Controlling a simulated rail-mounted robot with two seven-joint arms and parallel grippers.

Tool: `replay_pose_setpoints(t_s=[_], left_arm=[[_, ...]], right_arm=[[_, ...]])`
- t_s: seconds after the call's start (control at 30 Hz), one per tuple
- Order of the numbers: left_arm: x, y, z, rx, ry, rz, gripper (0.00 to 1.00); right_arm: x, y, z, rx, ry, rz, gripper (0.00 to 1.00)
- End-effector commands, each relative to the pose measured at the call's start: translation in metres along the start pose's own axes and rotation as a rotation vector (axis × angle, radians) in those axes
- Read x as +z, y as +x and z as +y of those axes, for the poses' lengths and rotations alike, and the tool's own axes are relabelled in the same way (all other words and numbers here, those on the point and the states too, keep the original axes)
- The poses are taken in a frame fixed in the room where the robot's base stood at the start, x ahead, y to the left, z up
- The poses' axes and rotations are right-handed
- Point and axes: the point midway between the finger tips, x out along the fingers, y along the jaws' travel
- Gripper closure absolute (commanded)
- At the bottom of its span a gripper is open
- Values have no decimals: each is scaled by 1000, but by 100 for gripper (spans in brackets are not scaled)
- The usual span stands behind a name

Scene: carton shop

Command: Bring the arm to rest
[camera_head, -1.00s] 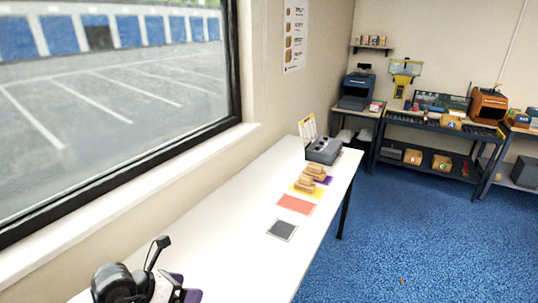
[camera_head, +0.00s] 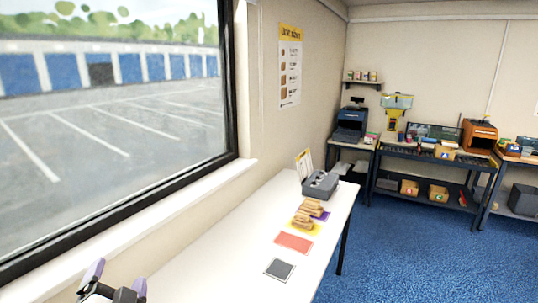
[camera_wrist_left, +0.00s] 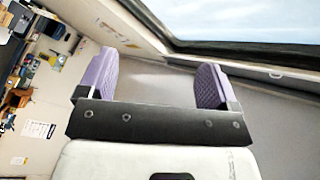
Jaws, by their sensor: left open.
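My left gripper (camera_head: 118,284) shows at the bottom left in the head view, over the near end of the white table. Its two purple-padded fingers point up and stand apart with nothing between them. In the left wrist view the gripper (camera_wrist_left: 152,84) is also open and empty, facing the wall and window side. My right gripper is in neither view.
The long white table (camera_head: 222,243) runs along the window wall. It bears a black square (camera_head: 280,269), a red mat (camera_head: 294,242), small cartons (camera_head: 307,214) on yellow and purple mats, and a grey device (camera_head: 320,185). Blue floor (camera_head: 420,260) is clear at right.

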Motion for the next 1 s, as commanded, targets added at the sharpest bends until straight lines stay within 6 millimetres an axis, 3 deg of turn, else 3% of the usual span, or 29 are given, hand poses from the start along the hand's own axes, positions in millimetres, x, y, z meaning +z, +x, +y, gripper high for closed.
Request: replay_pose_setpoints(t_s=[0.03, 0.1, 0.3, 0.63, 0.8, 0.9, 1.0], left_arm=[[13, -20, 19, 144, -79, -112, 15], [32, -48, 47, 313, -158, -232, 15], [58, -126, 94, 626, -339, -389, 15], [123, -248, 129, 816, -477, -749, 15], [143, -308, 140, 897, -480, -899, 15], [151, -332, 142, 928, -470, -956, 15], [156, -344, 142, 941, -460, -982, 15]], right_arm=[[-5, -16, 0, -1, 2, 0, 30], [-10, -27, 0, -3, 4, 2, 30], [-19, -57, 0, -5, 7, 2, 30], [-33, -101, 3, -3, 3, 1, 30], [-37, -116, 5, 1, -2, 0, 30], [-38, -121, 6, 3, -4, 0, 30], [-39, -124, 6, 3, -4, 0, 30]])
